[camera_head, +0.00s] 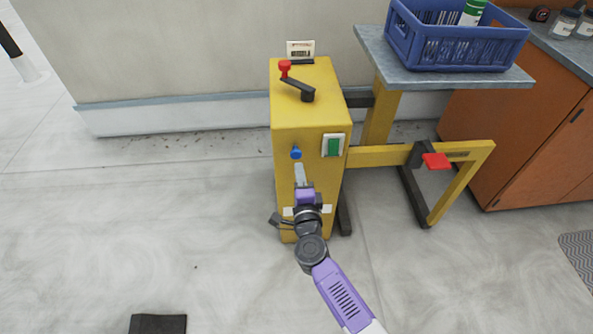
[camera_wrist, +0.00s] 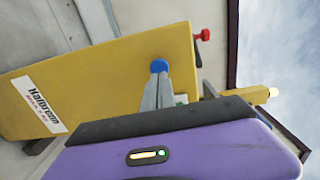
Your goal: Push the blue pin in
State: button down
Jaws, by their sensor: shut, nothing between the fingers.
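The blue pin (camera_head: 295,153) sticks out of the front face of the yellow cabinet (camera_head: 305,95), left of a green switch in a white frame (camera_head: 333,146). In the wrist view the blue pin (camera_wrist: 159,66) is just beyond the tips of my gripper (camera_wrist: 157,82). My gripper (camera_head: 299,168) points at the cabinet's front face, with its fingers together and empty. In the head view its tips are just below the pin. I cannot tell whether they touch it.
A red-knobbed crank (camera_head: 297,81) is on the cabinet top. A red pedal (camera_head: 436,161) is on the yellow frame at right. A grey table (camera_head: 440,75) holds a blue crate (camera_head: 455,50). An orange cabinet (camera_head: 520,130) stands at far right. The floor in front is mostly clear.

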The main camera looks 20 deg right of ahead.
jog(key=p+v, duration=0.2)
jog(key=v, duration=0.8)
jog(key=shift+s, duration=0.2)
jog(key=shift+a, duration=0.2)
jog(key=s+a+r+n+t+y, duration=0.3)
jog(key=s+r+n, duration=0.2)
jog(key=r+n, duration=0.35)
jog(key=s+d+r+n+g+p, duration=0.1)
jog(key=s+r+n, duration=0.3)
jog(key=s, duration=0.6)
jog(key=s+d+r+n+g+y+p, duration=0.1)
jog(key=s+r+n+p, duration=0.3)
jog(key=s, duration=0.7)
jog(key=s+d+r+n+g+p, duration=0.1)
jog(key=s+r+n+g+p, duration=0.1)
jog(key=s, duration=0.9)
notch_tip(320, 180, up, 3)
jog(key=n+g, duration=0.1)
jog(key=n, duration=0.1)
jog(key=shift+d+r+n+y+p, duration=0.2)
jog(key=shift+d+n+y+p, duration=0.15)
jog(key=shift+y+p, duration=0.05)
